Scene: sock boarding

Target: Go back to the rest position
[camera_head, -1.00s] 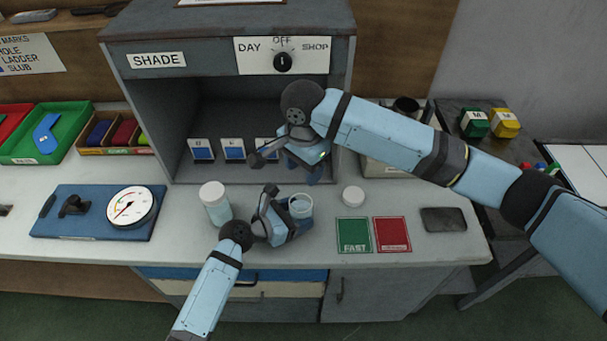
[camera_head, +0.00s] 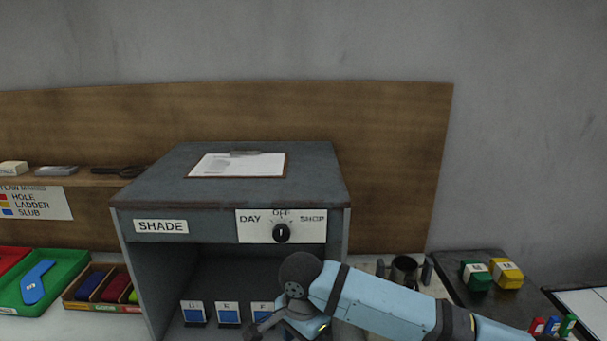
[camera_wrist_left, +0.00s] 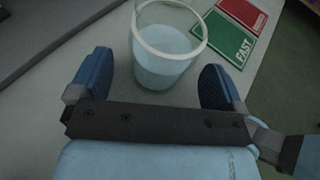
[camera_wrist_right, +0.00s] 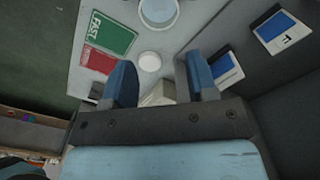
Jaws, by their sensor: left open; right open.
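My left gripper (camera_wrist_left: 155,70) is open in the left wrist view, its blue fingers on either side of a clear cup of pale liquid (camera_wrist_left: 165,62). The left arm is out of the head view. My right gripper (camera_head: 285,331) is at the front of the shade booth (camera_head: 160,260), partly cut off by the bottom edge. In the right wrist view the right gripper (camera_wrist_right: 162,80) is open and empty above the bench, with a round white lid (camera_wrist_right: 150,62) beyond its fingers. The cup also shows there (camera_wrist_right: 158,12).
Blue sample cards (camera_head: 228,314) stand inside the booth, close to the right gripper. A dark mug (camera_head: 404,271) and green and yellow blocks (camera_head: 476,276) are to the right. A green tray (camera_head: 62,272) is at left. A clipboard (camera_head: 238,165) lies on the booth.

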